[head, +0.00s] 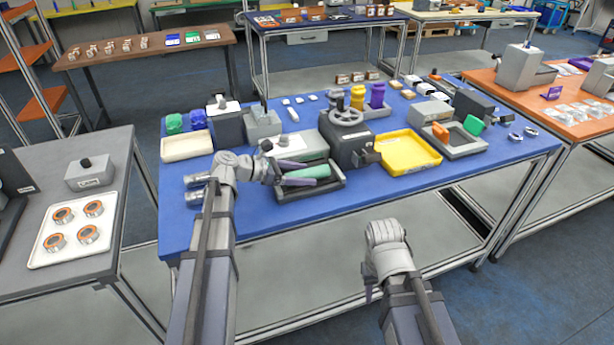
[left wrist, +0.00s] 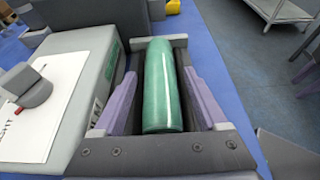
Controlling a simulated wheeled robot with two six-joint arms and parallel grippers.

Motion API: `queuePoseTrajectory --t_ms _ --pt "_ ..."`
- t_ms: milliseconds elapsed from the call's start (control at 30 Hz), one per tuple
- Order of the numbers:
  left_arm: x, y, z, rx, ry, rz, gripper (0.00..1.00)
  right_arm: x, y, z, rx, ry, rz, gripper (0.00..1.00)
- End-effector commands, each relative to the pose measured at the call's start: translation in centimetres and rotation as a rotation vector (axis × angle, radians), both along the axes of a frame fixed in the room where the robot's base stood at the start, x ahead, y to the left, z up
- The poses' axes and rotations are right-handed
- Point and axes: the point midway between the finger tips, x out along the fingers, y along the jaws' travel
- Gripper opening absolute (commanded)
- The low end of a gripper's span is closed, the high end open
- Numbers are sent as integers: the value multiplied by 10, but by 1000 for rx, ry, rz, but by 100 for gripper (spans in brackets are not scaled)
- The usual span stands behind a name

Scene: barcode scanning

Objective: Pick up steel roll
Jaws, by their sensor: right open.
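A smooth green roll (head: 308,174) lies lengthwise in a dark open-topped tray (head: 335,187) on the blue table; it fills the middle of the left wrist view (left wrist: 162,95). My left gripper (head: 290,173) is over this tray with its purple fingers (left wrist: 160,76) apart, one on each side of the roll. Gaps show between the fingers and the roll. My right gripper (head: 368,284) is open and empty, off the front edge of the blue table; its fingers are mostly hidden. No label naming a steel roll is readable.
A grey machine with a handwheel (head: 350,140) stands just right of the tray. A yellow tray (head: 410,165) lies beyond it. Small metal cylinders (head: 195,197) lie left of my left wrist.

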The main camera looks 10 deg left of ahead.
Motion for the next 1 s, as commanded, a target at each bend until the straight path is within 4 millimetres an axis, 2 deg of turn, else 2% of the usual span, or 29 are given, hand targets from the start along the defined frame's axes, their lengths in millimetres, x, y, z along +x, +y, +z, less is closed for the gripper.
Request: queuePoseTrajectory --t_ms 67,633,1000 --pt "0 0 0 0 0 0 65 0 0 0 0 0 0 41" --pt "0 0 0 0 0 0 1 0 0 0 0 0 0 41" --pt "0 0 0 -2 -1 0 0 0 0 0 0 0 0 41"
